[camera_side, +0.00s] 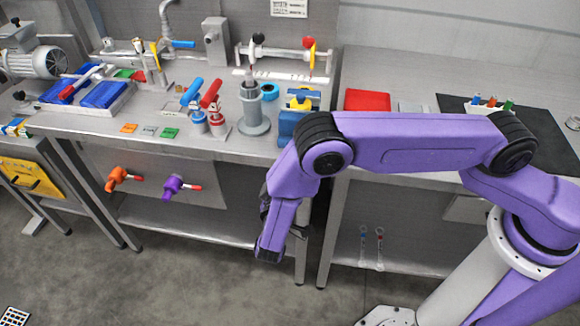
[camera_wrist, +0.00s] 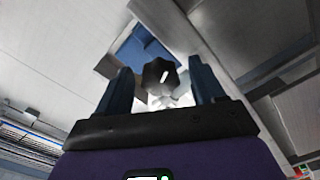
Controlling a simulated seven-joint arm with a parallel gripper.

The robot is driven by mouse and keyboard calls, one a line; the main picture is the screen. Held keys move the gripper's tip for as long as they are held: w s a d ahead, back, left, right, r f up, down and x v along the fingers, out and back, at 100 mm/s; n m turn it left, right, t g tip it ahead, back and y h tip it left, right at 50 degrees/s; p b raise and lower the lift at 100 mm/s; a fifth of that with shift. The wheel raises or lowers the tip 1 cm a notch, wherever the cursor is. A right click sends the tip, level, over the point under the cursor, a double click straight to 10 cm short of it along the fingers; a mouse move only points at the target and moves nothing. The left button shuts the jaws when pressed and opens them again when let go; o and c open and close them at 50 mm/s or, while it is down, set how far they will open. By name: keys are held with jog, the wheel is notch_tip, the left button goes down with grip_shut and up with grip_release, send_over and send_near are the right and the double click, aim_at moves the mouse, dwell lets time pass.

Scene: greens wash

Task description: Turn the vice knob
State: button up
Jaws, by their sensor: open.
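A dark, lobed knob (camera_wrist: 158,76) with a white mark shows in the wrist view, with a pale part just behind it. A blue body, which looks like the vice (camera_wrist: 138,48), is above and behind it. In the side view the blue vice (camera_side: 289,126) is at the front table edge, partly behind my arm; its knob is hidden there. My gripper (camera_wrist: 160,82) is open, with one blue finger on each side of the knob in the wrist view. I see gaps beside the knob; whether it lies fully between the fingertips is unclear. In the side view my arm hides the fingers.
Red and blue-handled valves (camera_side: 210,104) and a grey cylinder stand (camera_side: 252,108) are left of the vice. A red block (camera_side: 367,100) lies to its right. Orange (camera_side: 117,178) and purple (camera_side: 173,187) valves are on the panel below the table. The table edge is close to my arm.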

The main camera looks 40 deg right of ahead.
jog(key=v, duration=1.6)
jog(key=shift+s, duration=0.2)
jog(key=shift+a, duration=0.15)
jog(key=w+d+n, duration=0.4)
jog(key=n, duration=0.5)
jog(key=w+d+n, duration=0.4)
jog(key=n, duration=0.5)
jog(key=w+d+n, duration=0.4)
jog(key=n, duration=0.5)
jog(key=shift+w, duration=0.1)
jog(key=c, duration=1)
